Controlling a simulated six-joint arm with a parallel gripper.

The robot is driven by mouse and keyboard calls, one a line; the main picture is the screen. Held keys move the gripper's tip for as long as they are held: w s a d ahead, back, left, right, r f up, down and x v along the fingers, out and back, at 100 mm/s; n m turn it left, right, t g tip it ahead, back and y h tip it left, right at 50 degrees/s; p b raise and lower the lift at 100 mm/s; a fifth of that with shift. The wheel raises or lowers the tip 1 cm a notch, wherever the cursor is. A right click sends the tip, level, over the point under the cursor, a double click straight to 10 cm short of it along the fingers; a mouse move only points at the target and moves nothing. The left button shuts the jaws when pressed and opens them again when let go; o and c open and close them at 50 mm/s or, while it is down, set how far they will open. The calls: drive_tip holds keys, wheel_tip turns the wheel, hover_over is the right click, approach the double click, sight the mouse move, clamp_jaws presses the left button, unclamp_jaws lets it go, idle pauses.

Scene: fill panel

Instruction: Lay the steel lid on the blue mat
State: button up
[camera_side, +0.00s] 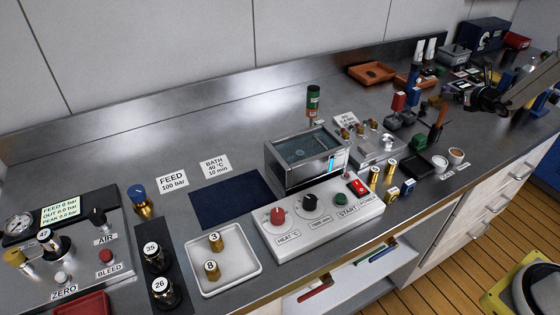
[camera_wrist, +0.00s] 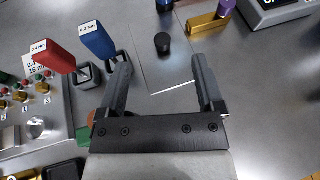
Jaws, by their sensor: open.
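The steel lid (camera_wrist: 160,68) looks to be the flat grey plate with a black knob (camera_wrist: 162,42) in the wrist view. It lies on the bench beyond and between my fingers, and I cannot make it out clearly in the side view. The blue mat (camera_side: 231,203) lies bare and dark on the bench, left of the open steel bath (camera_side: 290,178). My gripper (camera_wrist: 160,62) is open and empty, apart from the lid. In the side view my gripper (camera_side: 470,93) is at the far right, away from the mat.
A red driver (camera_wrist: 55,57) and a blue driver (camera_wrist: 97,40) stand upright left of the lid. A purple and brass piece (camera_wrist: 208,22) is at upper right. Near the mat are a white tray (camera_side: 250,268) with brass pieces and the bath's control box (camera_side: 262,225).

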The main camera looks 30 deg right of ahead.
wheel_tip(320, 180, up, 6)
drive_tip(key=n+g+y, duration=0.2)
drive_tip(key=n+g, duration=0.2)
drive_tip(key=n, duration=3.1)
hover_over(424, 108)
drive_tip(key=s, duration=0.5)
drive_tip(key=f, duration=1.1)
drive_tip(key=shift+w+f, duration=0.1)
drive_tip(key=shift+w, duration=0.1)
